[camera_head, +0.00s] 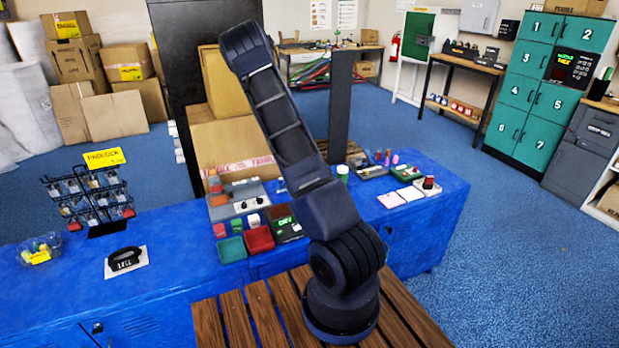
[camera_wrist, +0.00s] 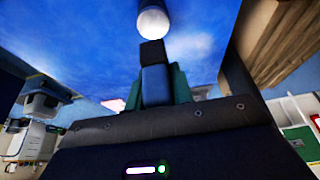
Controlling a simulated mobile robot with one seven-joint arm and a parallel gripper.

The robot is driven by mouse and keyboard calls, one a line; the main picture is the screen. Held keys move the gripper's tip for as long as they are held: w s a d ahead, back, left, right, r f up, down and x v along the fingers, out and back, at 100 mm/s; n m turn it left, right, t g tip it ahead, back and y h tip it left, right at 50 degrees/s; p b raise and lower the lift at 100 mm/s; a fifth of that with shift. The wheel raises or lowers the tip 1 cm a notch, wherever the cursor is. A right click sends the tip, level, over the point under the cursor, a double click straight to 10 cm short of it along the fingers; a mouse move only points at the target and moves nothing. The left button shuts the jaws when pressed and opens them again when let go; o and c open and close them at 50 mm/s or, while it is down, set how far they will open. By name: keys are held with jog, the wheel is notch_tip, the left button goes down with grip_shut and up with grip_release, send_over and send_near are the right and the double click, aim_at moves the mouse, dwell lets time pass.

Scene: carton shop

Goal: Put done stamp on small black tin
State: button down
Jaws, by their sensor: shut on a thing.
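My gripper (camera_wrist: 152,52) shows end-on in the wrist view, its dark finger in front of a green thing (camera_wrist: 181,86). It is shut on that green thing, mostly hidden behind the finger; I cannot tell whether it is the done stamp. A white round-ended thing (camera_wrist: 153,22) shows just beyond the fingertip; whether they touch is unclear. In the head view the gripper is out of sight beyond my raised arm. A small black box with green marking (camera_head: 288,231) lies on the blue counter, perhaps the black tin. Red (camera_head: 259,240) and green (camera_head: 231,250) flat boxes lie beside it.
The blue counter (camera_head: 180,240) carries a wire rack (camera_head: 90,205), a black-handled block (camera_head: 125,259) on a white card, a clear bowl (camera_head: 38,250) and a grey tray (camera_head: 238,200). The counter's left middle is fairly clear.

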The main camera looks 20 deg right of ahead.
jog(key=shift+f, duration=2.9)
jog(key=c, duration=1.2)
grip_release()
jog(key=shift+f, duration=0.1)
